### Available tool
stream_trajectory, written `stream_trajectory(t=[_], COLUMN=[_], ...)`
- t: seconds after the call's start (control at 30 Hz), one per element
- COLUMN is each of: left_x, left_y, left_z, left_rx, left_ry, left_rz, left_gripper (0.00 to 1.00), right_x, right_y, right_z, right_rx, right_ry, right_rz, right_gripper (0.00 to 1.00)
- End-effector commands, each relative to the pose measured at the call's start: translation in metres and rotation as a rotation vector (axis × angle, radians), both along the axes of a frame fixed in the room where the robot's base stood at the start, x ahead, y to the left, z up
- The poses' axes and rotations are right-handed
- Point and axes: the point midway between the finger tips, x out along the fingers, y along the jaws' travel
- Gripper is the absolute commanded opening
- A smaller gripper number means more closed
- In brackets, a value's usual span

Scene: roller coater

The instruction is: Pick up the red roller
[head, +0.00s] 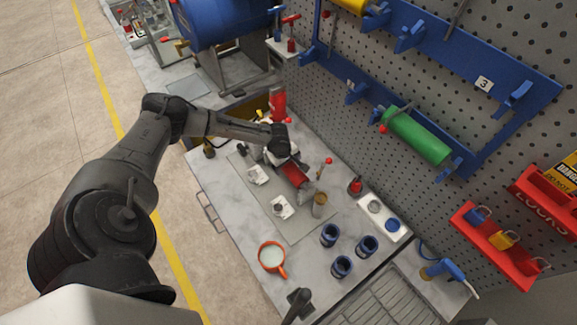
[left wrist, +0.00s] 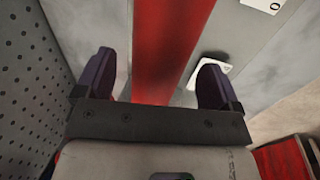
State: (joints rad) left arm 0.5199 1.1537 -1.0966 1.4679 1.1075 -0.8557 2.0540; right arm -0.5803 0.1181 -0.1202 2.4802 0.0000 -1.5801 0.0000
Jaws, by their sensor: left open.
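The red roller (head: 294,174) lies on the grey mat (head: 262,208) on the workbench, partly hidden by my left gripper in the head view. My left gripper (head: 284,160) is over the roller's far part. In the left wrist view, the gripper (left wrist: 159,82) is open, with one dark finger on each side of the red roller (left wrist: 170,42). Visible gaps separate the roller from both fingers. How deep the fingertips reach beside the roller is hard to tell.
An orange mug (head: 271,258), dark blue cups (head: 341,267) and a brown-topped jar (head: 319,204) stand nearby. A green roller (head: 417,137) hangs on the blue rack (head: 508,70) on the pegboard. A red bottle (head: 278,104) stands behind the gripper.

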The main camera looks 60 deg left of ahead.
Motion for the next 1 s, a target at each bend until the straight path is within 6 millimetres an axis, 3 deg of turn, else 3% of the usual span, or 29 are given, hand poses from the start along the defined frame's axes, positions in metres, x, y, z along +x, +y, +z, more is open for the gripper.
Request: stream_trajectory(t=[0.2, 0.53, 1.0], left_x=[0.005, 0.006, 0.005], left_y=[0.001, 0.001, 0.001], left_z=[-0.022, -0.026, -0.026], left_rx=[0.000, 0.000, 0.000], left_ry=[0.001, 0.000, 0.001], left_rz=[0.001, 0.000, 0.000], left_gripper=[0.88, 0.88, 0.44], right_x=[0.000, 0.000, 0.000], right_y=[-0.002, -0.002, 0.001], right_z=[0.002, 0.002, 0.002], right_rx=[-0.008, -0.007, 0.003], right_ry=[0.000, 0.000, 0.000], right_rz=[0.005, 0.004, -0.002], right_gripper=[0.43, 0.43, 0.43])
